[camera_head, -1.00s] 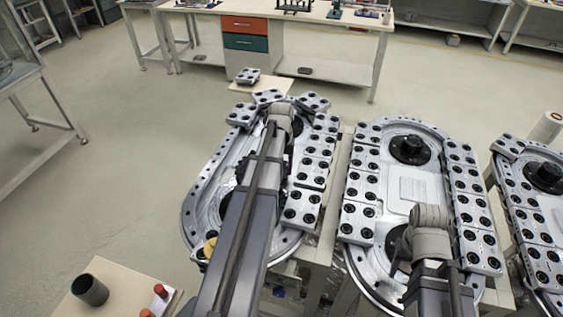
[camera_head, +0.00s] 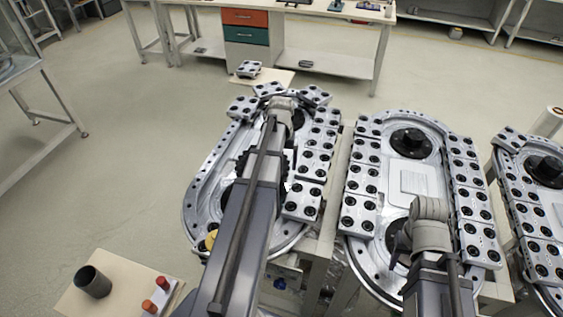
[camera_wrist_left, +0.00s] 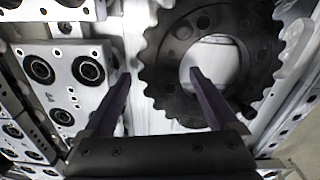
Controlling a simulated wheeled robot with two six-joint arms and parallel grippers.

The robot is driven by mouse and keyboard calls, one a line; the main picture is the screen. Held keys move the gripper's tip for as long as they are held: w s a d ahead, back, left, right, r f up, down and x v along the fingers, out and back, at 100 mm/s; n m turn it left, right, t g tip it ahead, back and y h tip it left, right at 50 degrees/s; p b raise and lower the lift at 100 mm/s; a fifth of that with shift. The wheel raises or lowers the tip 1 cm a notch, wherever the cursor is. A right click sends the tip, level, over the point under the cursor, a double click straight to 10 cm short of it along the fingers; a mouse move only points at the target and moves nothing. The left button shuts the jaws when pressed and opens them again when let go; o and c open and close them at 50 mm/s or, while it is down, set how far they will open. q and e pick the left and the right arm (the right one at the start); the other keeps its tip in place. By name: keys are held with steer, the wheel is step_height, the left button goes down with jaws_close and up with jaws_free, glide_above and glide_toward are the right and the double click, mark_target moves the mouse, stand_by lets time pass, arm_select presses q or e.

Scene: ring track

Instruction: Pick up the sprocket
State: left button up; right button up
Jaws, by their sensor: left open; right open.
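The sprocket (camera_wrist_left: 262,62) is a black toothed ring with a large centre hole, lying flat in the track in the left wrist view. In the head view its dark teeth (camera_head: 287,160) show beside my left arm, which covers most of it.
Metal link plates (camera_head: 312,165) line the left track beside the sprocket. A middle track (camera_head: 412,180) and a right track (camera_head: 540,195) stand alongside. A dark cup (camera_head: 93,282) and red-topped pieces (camera_head: 162,282) are at the lower left. Open floor lies left.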

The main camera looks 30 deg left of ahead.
arm_select(q)
steer(key=shift+r, duration=0.1)
arm_select(e)
steer(key=shift+r, duration=0.15)
arm_select(q)
step_height(320, 180, up, 8)
steer(key=p, duration=0.8)
steer(key=shift+f, duration=0.2)
arm_select(e)
step_height(320, 180, up, 8)
steer(key=shift+f, duration=0.2)
